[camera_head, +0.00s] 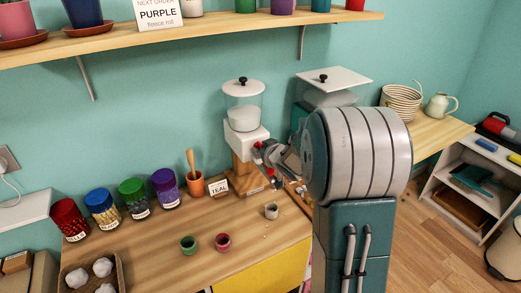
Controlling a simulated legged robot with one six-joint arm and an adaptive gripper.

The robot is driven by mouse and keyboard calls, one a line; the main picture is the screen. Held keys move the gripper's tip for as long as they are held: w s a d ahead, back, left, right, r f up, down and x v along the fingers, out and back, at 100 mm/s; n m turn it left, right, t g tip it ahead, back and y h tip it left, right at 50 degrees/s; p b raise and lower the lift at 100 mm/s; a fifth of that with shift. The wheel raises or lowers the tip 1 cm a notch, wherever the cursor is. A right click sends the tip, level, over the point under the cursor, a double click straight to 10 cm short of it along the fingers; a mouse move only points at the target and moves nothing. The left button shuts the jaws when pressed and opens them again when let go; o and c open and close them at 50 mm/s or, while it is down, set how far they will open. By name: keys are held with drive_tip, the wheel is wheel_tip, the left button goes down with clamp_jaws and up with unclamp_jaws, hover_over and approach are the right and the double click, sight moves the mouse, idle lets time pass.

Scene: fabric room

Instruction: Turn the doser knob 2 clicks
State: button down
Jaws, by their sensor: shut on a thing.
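The doser stands at the back of the wooden worktop, with a clear hopper (243,112) of white material, a dark-knobbed lid, a white body (239,141) and a wooden stand. My gripper (262,154) reaches in from the right against the right side of the white body. It is shut on the doser knob, which is mostly hidden by the fingers. A small red part shows at the fingertips; I cannot tell whether it belongs to the knob or the gripper. The knob's marks are not readable. My arm covers the area right of the doser.
Several colored jars (132,191), a mortar with pestle (195,184) and a TEAL card (219,188) stand left of the doser. Small green (188,245) and red (223,243) cups and a grey cup (271,211) are in front. A shelf (200,34) runs above.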

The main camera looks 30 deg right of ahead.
drive_tip(key=shift+s+f, duration=0.15)
drive_tip(key=shift+f, duration=0.2)
idle(0.3)
drive_tip(key=c, duration=0.7)
unclamp_jaws()
drive_tip(key=shift+c, duration=0.2)
drive_tip(key=shift+r, duration=0.15)
drive_tip(key=v, duration=1.1)
drive_tip(key=shift+s+r, duration=0.25)
drive_tip(key=shift+s, duration=0.05)
drive_tip(key=shift+d, duration=0.1)
